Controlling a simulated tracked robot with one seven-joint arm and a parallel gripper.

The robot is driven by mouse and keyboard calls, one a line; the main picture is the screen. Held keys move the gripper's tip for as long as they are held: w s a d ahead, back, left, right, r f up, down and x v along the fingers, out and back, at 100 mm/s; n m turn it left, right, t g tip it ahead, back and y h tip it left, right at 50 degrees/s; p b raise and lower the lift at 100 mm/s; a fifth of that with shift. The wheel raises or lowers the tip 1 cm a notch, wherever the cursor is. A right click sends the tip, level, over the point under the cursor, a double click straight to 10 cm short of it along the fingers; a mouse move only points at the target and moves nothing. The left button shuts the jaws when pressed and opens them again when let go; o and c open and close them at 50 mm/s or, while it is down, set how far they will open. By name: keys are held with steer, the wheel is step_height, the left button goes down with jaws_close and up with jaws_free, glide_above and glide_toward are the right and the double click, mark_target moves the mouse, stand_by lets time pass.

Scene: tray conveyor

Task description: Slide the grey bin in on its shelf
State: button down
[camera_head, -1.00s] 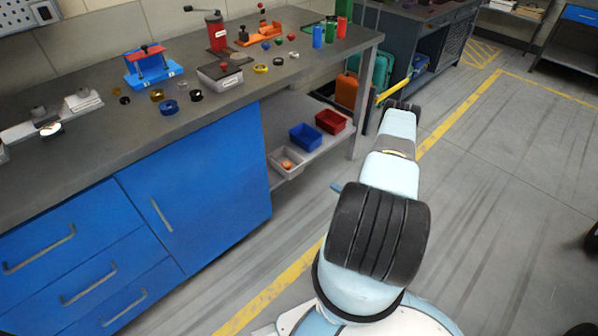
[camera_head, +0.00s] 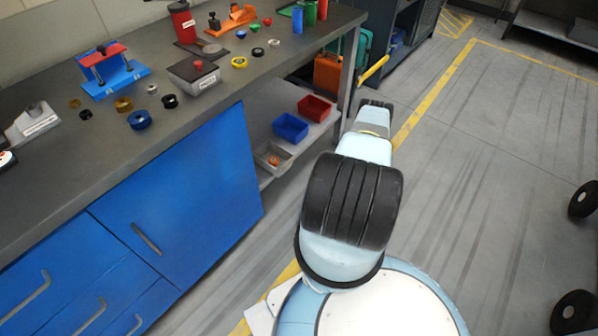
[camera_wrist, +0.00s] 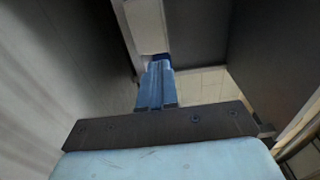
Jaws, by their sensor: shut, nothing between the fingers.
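The grey bin (camera_head: 268,163) stands on the lower shelf of the workbench, at its near end, with a small orange item inside. Its near end is by the shelf's front edge; how far it sticks out is hard to tell. In the wrist view my gripper (camera_wrist: 158,64) has its blue fingers together with nothing between them. A pale surface (camera_wrist: 147,25) lies beyond the fingertips; I cannot tell whether it is the bin or the shelf. In the head view my own arm hides the gripper.
A blue bin (camera_head: 291,127) and a red bin (camera_head: 315,107) stand farther along the same shelf. The blue cabinet (camera_head: 190,200) flanks the shelf on the left. Small parts and tools cover the bench top (camera_head: 150,160). The floor on the right is open, with wheels at its edge.

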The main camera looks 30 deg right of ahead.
mark_target(286, 165)
steer(key=x, duration=0.9)
steer(key=a+x, duration=0.1)
steer(key=x, duration=0.4)
steer(key=shift+s+a, duration=0.1)
